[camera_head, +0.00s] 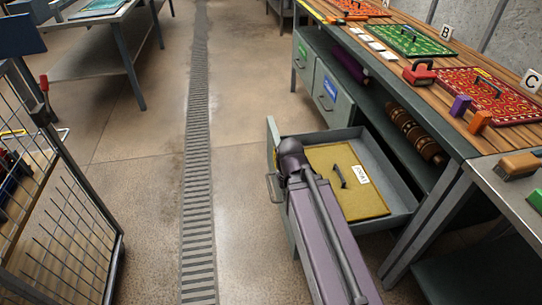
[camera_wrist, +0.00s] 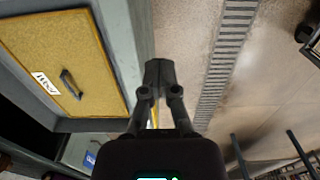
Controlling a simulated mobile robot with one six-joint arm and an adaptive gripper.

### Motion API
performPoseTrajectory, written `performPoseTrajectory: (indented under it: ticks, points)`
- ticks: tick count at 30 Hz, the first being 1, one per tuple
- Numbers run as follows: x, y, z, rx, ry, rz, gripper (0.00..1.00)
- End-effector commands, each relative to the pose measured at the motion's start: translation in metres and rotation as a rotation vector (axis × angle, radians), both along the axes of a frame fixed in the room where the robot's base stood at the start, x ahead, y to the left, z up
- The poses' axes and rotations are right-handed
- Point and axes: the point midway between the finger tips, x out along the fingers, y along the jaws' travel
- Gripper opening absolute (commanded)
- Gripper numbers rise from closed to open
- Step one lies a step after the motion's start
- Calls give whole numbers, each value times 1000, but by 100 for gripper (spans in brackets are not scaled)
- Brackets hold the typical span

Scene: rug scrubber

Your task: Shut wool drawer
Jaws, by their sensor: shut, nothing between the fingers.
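The open drawer (camera_head: 375,150) is pulled out from under the workbench and holds a tan-yellow panel (camera_head: 335,195) with a dark handle and a white label, too small to read surely. Its grey-green front, with a metal handle (camera_head: 272,188), faces left. In the wrist view the same drawer (camera_wrist: 120,50) is at the left, its front edge running up beside my gripper. My gripper (camera_wrist: 159,68) is shut and empty, its tips at the outer side of that front edge; I cannot tell if they touch. My arm hides the gripper in the head view.
Two closed drawers (camera_head: 328,95) sit farther back under the workbench (camera_head: 462,62). A brown roll (camera_head: 415,135) lies on the shelf. A wire rack (camera_head: 60,215) stands at left. The floor beside the drain grate (camera_head: 198,200) is clear.

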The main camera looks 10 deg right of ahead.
Motion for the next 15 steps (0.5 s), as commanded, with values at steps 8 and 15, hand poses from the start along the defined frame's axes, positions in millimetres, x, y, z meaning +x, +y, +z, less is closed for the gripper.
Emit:
performPoseTrajectory:
  ticks: [8, 15]
  points:
    - [0, 0, 0, 0, 0, 1, 0]
    - [13, 1, -2, -32, 10, 70, 0]
